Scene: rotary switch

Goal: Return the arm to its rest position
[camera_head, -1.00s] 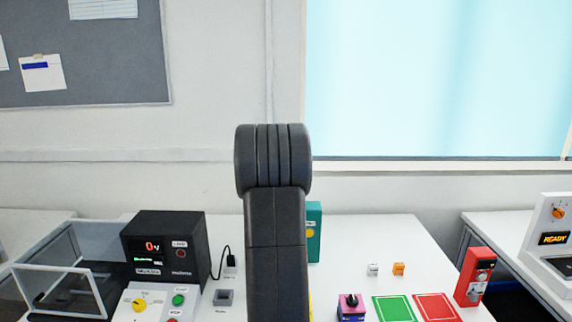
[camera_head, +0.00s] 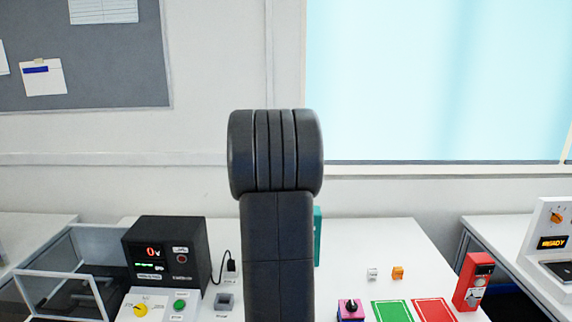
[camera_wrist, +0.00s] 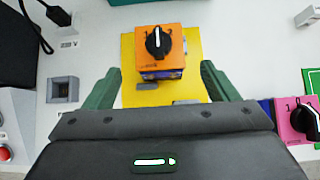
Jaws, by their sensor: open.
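My arm (camera_head: 277,200) stands upright in the middle of the head view, its dark joint against the wall. My gripper (camera_wrist: 160,68) shows only in the wrist view, with two green fingers spread apart and nothing between them in contact. An orange box with a black rotary knob (camera_wrist: 158,42) sits on a yellow mat (camera_wrist: 192,88) beyond the fingertips, apart from them. The knob's white line points up in the wrist view. In the head view, my arm hides this box and the gripper.
A black meter (camera_head: 166,253) reading 0 V and a clear-sided case (camera_head: 65,272) stand at left. A pink box with a knob (camera_head: 350,308), a green mat (camera_head: 392,311), a red mat (camera_head: 434,310) and a red device (camera_head: 474,281) are at right.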

